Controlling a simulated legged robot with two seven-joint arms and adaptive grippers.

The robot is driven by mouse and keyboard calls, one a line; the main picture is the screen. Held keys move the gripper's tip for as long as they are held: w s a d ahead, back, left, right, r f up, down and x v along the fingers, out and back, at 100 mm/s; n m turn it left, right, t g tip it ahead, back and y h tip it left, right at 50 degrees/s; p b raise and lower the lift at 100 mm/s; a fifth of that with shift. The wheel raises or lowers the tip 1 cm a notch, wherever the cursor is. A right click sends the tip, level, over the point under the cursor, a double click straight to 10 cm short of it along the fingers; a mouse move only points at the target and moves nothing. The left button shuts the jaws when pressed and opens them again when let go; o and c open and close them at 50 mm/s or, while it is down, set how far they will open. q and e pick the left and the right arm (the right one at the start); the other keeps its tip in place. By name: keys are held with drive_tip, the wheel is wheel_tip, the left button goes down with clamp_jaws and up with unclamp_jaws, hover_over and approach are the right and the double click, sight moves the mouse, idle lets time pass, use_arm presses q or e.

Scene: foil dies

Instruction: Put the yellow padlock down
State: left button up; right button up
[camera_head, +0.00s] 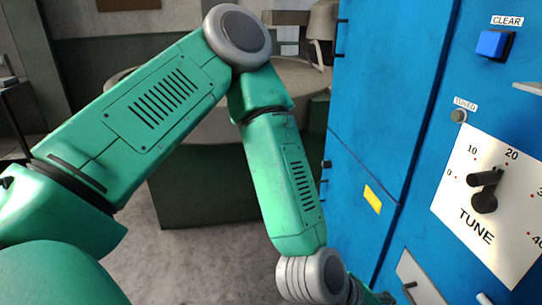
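I see no clear yellow padlock in the head view. A small flat yellow rectangle (372,199) is on the blue cabinet front; it looks like a plate or label, and I cannot tell more. My green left arm comes in from the left, bends at a grey joint near the top, and runs down to a grey wrist at the bottom edge. My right arm and gripper do not show.
A tall blue cabinet (385,110) fills the right side. It carries a blue CLEAR button (493,43), a TUNED lamp (458,115) and a TUNE dial (486,190) with a black knob. A round-topped counter (210,127) stands behind my arm. Grey floor (190,265) shows below.

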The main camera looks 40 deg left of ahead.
use_arm(q)
drive_tip(key=s+a+f+m+g+y, duration=0.5)
drive_tip(key=s+a+f+m, duration=0.9)
drive_tip(key=s+a+f, duration=0.2)
drive_tip(key=shift+s+a+y+b, duration=0.35)
drive_tip(key=shift+s+a, duration=0.75)
drive_tip(key=shift+s, duration=0.3)
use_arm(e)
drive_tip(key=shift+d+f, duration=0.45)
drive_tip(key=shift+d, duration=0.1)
use_arm(q)
drive_tip(key=shift+a+f, duration=0.15)
drive_tip(key=shift+a, duration=0.25)
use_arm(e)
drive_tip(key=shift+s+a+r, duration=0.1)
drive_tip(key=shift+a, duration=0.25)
use_arm(q)
drive_tip(key=shift+d, duration=0.25)
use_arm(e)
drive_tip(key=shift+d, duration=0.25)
